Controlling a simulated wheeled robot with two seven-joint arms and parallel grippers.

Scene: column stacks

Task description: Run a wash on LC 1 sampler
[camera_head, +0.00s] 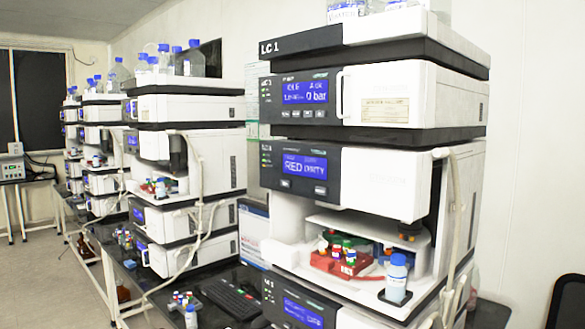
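The stack marked LC 1 (270,48) stands at the right, close to me. Its sampler module (385,180) is the second unit down. The sampler's blue display (305,165) seems to read "RED DIRTY", with small buttons (303,188) below it. Under it an open bay holds a red rack (340,266) with several coloured-cap vials. A white bottle with a blue cap (397,277) stands at the bay's right front. The unit above has a display (305,92) that seems to show "IDLE" and "0 bar". Neither of my grippers is in view.
More instrument stacks (190,105) run back along the dark bench at the left. A black keyboard (230,298) and a small vial rack (183,302) lie on the bench. A pale tube (455,215) hangs down the LC 1 stack's right side. Floor shows at far left.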

